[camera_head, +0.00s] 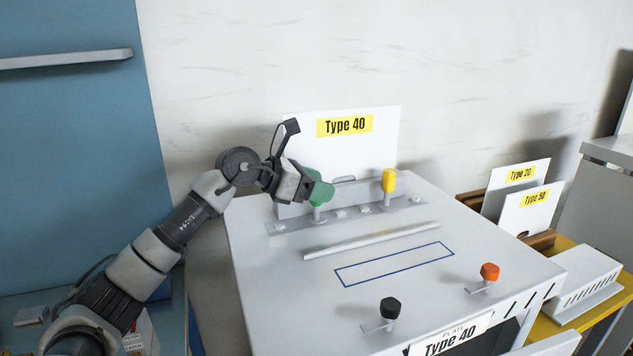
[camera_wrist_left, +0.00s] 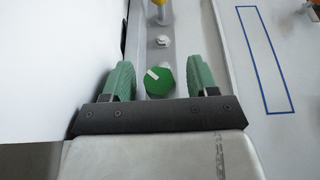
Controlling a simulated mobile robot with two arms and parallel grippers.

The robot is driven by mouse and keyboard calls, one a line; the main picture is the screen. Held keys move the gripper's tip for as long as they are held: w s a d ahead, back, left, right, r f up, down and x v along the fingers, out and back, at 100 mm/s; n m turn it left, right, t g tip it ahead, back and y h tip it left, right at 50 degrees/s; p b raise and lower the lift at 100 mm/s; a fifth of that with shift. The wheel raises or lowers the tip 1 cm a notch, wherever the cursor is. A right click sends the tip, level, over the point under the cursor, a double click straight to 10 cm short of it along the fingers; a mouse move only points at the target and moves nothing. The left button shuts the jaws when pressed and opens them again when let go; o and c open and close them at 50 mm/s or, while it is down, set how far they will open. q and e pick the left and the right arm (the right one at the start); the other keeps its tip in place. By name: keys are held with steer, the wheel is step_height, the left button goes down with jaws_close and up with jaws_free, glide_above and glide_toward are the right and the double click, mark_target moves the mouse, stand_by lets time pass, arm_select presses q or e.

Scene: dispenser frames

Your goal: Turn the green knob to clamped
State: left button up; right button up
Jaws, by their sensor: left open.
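My left gripper (camera_wrist_left: 159,66) is open, with one green finger on each side of the knob and a visible gap to both. In the head view the left gripper (camera_head: 321,189) is at the back left of the white machine (camera_head: 290,265), and its green fingers hide most or all of the knob. I cannot make out a clamped label. My right gripper is not in view.
A yellow knob (camera_head: 389,181) stands to the right on the same metal strip. Black (camera_head: 390,308) and orange (camera_head: 489,272) knobs stand at the front. A white Type 40 plate (camera_head: 385,145) stands upright close behind. A blue outlined rectangle (camera_head: 395,264) on the top is clear.

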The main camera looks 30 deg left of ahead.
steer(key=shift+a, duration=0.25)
arm_select(q)
steer(key=shift+c, duration=1.2)
steer(key=c, duration=0.7)
steer(key=shift+n+t+y, duration=0.7)
steer(key=shift+n+y, duration=0.4)
steer(key=shift+f+n+t+y+b, duration=0.15)
steer(key=shift+n+t+y+b, duration=0.35)
steer(key=shift+n+y+b, duration=0.4)
steer(key=shift+n+y, duration=0.4)
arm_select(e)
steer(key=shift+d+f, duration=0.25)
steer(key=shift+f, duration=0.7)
arm_select(q)
steer(key=o, duration=0.9)
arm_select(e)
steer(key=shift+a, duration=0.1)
arm_select(q)
steer(key=shift+o, duration=0.2)
